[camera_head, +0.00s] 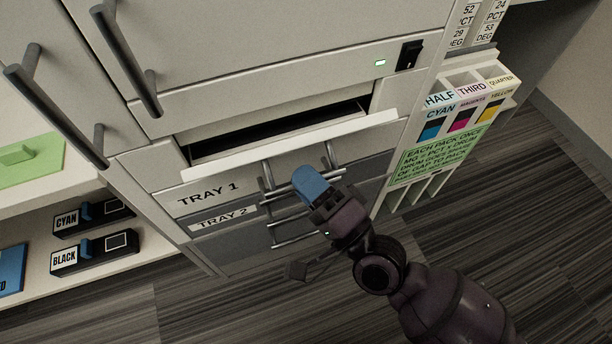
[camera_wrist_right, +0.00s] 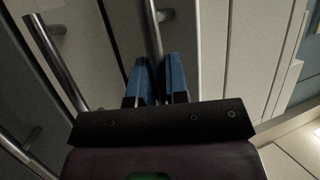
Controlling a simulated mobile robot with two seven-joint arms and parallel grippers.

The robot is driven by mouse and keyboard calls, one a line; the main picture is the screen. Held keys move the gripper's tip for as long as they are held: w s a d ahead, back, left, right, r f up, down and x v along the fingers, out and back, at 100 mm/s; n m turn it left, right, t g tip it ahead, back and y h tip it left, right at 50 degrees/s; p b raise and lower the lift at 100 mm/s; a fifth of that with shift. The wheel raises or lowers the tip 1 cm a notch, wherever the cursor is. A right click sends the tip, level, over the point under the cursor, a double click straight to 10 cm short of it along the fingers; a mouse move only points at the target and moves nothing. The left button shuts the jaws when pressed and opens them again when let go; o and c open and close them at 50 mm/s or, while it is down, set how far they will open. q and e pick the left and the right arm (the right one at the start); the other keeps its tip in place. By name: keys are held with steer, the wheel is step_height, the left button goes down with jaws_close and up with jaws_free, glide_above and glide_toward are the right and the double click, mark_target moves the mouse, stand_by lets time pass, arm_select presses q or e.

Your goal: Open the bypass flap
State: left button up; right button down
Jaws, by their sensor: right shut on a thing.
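The bypass flap (camera_head: 345,133) is a pale panel low on the front of the cabinet machine. It is tilted outward at the top, with a dark slot (camera_head: 270,135) showing behind it. My right gripper (camera_head: 310,185) has blue fingertips and is at a metal bar handle (camera_head: 270,183) just below the flap's edge. In the right wrist view its fingers (camera_wrist_right: 157,78) are on either side of a metal bar (camera_wrist_right: 153,38). Its fingers partly hide the handle, and I cannot tell clearly whether it belongs to the flap or the tray front. My left gripper is not in view.
Below are Tray 1 (camera_head: 180,198) and Tray 2 (camera_head: 208,224), with another bar handle (camera_head: 292,238). A labelled cartridge rack (camera_head: 440,160) stands close at the right. A shelf with black cartridges (camera_head: 95,252) is at the left. Striped floor is open in front.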

steer(key=shift+f, duration=0.1)
steer(key=c, duration=1.1)
jaws_free()
steer(key=shift+c, duration=0.2)
steer(key=v, duration=0.7)
steer(key=shift+s, duration=0.15)
steer(key=shift+d, duration=0.1)
